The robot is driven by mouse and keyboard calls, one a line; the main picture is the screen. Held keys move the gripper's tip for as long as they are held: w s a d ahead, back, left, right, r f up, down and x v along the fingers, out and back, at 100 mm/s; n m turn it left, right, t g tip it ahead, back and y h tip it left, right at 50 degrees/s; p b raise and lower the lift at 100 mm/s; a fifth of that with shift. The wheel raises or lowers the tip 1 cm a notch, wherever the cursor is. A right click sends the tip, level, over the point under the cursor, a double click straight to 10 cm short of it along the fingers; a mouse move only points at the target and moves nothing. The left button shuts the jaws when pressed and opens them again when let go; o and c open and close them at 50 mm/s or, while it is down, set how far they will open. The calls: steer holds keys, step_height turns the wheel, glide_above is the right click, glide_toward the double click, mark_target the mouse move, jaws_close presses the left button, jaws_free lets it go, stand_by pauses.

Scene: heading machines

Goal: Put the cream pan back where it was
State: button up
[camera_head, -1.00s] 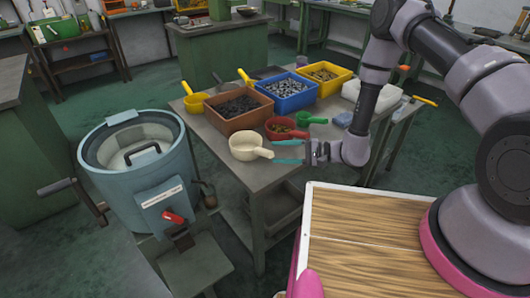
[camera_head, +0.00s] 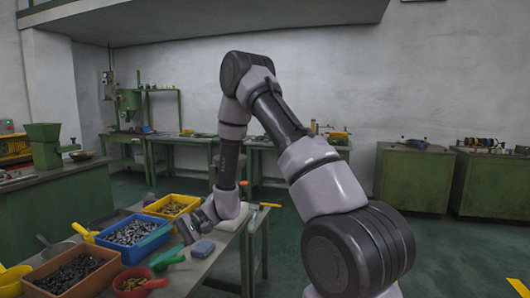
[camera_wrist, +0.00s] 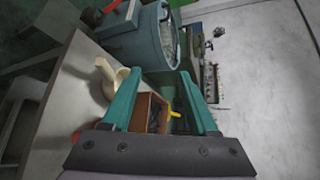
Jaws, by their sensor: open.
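The cream pan (camera_wrist: 107,78) shows in the wrist view on the grey table, at the left beside one finger. It looks apart from the jaws, and the finger covers part of it. It is out of the head view. My gripper (camera_wrist: 160,84) is open, with its two teal fingers spread and nothing held between them. In the head view my gripper (camera_head: 190,230) is over the table, near the green scoop, and its fingertips are hard to make out.
On the table stand a blue bin (camera_head: 133,234) of metal parts, a brown bin (camera_head: 75,273), a yellow bin (camera_head: 172,206), a red pan (camera_head: 132,285) and a green scoop (camera_head: 167,262). The blue-grey drum machine (camera_wrist: 140,42) stands beyond the table in the wrist view.

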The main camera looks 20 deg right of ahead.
steer(key=s+d+r+m+t+h, duration=0.1)
steer(key=s+d+r+t+h, duration=0.2)
steer(key=d+r, duration=0.5)
steer(key=s+d+r+m+t+h, duration=0.1)
steer(key=s+d+r+t+h, duration=0.3)
steer(key=d+r, duration=0.5)
steer(key=s+d+r+m+t+h, duration=0.1)
steer(key=s+d+r+t+h, duration=0.3)
steer(key=d+r, duration=0.5)
step_height(320, 180, up, 4)
steer(key=shift+s+d+r+h, duration=0.1)
steer(key=shift+s+d+h, duration=0.15)
steer(key=shift+s+h, duration=0.7)
